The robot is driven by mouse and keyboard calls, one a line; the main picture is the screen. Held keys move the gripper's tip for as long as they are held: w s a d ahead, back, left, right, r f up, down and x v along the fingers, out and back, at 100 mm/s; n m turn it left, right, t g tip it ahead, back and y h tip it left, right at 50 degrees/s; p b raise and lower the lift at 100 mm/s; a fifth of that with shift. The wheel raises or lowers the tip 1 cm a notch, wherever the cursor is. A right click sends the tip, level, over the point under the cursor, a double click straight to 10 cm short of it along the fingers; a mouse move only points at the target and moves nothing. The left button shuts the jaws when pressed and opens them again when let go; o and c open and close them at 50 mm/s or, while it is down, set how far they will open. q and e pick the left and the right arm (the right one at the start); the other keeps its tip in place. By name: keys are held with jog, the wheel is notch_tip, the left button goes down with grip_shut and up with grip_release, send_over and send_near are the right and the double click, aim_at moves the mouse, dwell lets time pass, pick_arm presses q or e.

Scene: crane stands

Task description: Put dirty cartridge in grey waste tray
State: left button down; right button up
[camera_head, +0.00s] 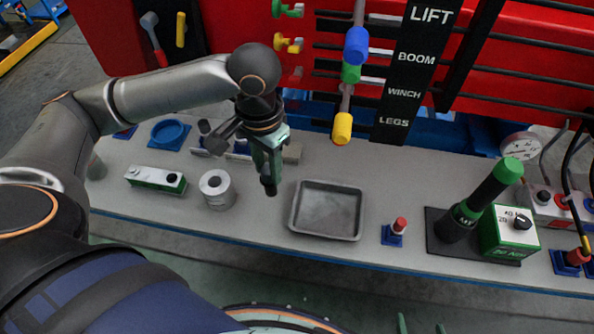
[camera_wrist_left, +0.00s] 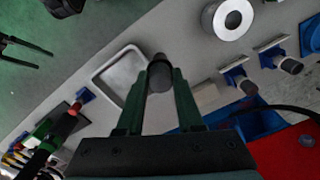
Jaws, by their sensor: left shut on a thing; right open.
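My left gripper (camera_head: 268,172) is shut on a dark grey cylinder, the cartridge (camera_head: 270,187), whose lower end sticks out below the fingers. In the left wrist view the cartridge (camera_wrist_left: 160,74) sits between the two green fingers. The grey waste tray (camera_head: 326,238) lies on the bench just right of the left gripper; its inside looks empty. The gripper is above the bench, left of the tray's rim. The tray also shows in the left wrist view (camera_wrist_left: 97,78), left of the fingers. My right gripper (camera_head: 420,325) shows only its two separated green fingertips at the bottom edge.
A white ring-shaped roll (camera_head: 216,203) and a green-white box (camera_head: 155,180) stand left of the tray. A red-topped plug (camera_head: 398,226) and a green-black torque tool (camera_head: 482,200) stand right. Blue holders with dark cylinders (camera_wrist_left: 235,78) stand at the back.

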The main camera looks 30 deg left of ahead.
pick_arm(q)
jog(key=w+f, duration=0.2)
jog(key=f, duration=0.1)
jog(key=w+f+b, duration=0.1)
jog(key=w+f, duration=0.2)
jog(key=f, duration=0.1)
jog(key=w+f+b, duration=0.1)
jog(key=w+f, duration=0.2)
jog(key=shift+d+f, duration=0.2)
jog(key=shift+d, duration=0.1)
jog(key=c, duration=0.5)
grip_release()
jog(key=shift+f, duration=0.1)
jog(key=shift+c, duration=0.2)
